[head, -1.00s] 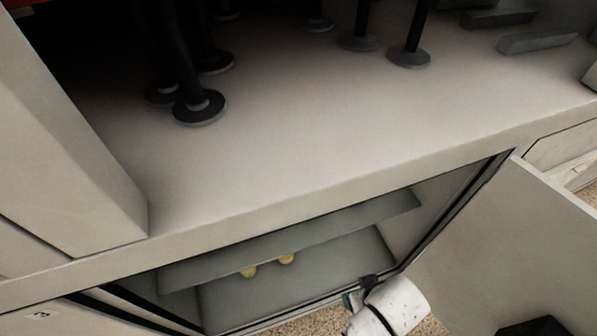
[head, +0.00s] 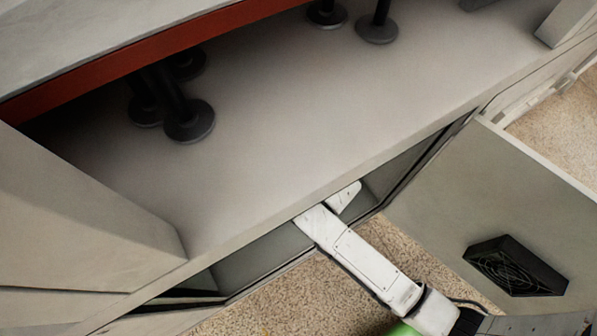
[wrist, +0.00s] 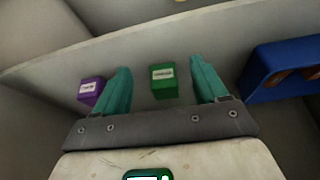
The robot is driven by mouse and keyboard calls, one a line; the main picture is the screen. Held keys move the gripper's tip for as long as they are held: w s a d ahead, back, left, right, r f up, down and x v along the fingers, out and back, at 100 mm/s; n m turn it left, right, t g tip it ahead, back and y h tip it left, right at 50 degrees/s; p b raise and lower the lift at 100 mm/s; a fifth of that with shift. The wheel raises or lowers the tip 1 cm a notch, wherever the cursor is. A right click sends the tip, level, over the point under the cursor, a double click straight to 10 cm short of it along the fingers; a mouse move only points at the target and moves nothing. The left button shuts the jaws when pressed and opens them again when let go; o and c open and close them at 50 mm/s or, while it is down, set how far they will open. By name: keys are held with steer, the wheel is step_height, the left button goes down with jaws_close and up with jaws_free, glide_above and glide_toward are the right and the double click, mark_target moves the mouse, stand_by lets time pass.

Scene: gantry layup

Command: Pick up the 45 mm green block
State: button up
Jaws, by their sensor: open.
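The green block (wrist: 163,81) shows in the wrist view, with a white label on its face. It sits inside the cabinet, between and beyond the fingertips of my gripper (wrist: 157,75). My gripper is open, with teal fingers spread to either side of the block in the picture and nothing held. I cannot tell how far the block is from the fingers. In the head view my white arm reaches into the open cabinet, and the cabinet edge hides my gripper and the block.
A purple labelled block (wrist: 92,90) sits just left of the left finger. A blue bin (wrist: 284,70) with brownish contents is close at the right. In the head view, an open door (head: 490,205) with a black vent stands right of the arm, and the countertop (head: 290,125) overhangs the cabinet.

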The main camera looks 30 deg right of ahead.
steer(key=shift+w, duration=0.95)
steer(key=shift+w+d, duration=0.1)
steer(key=shift+w, duration=0.95)
steer(key=shift+w+b+x, duration=0.25)
steer(key=shift+b+x, duration=0.25)
steer(key=shift+x, duration=0.65)
steer(key=shift+w+d+f, duration=0.1)
steer(key=shift+w+f, duration=0.1)
steer(key=shift+f, duration=0.2)
steer(key=shift+c, duration=0.3)
steer(key=c, duration=1)
steer(key=shift+r, duration=0.2)
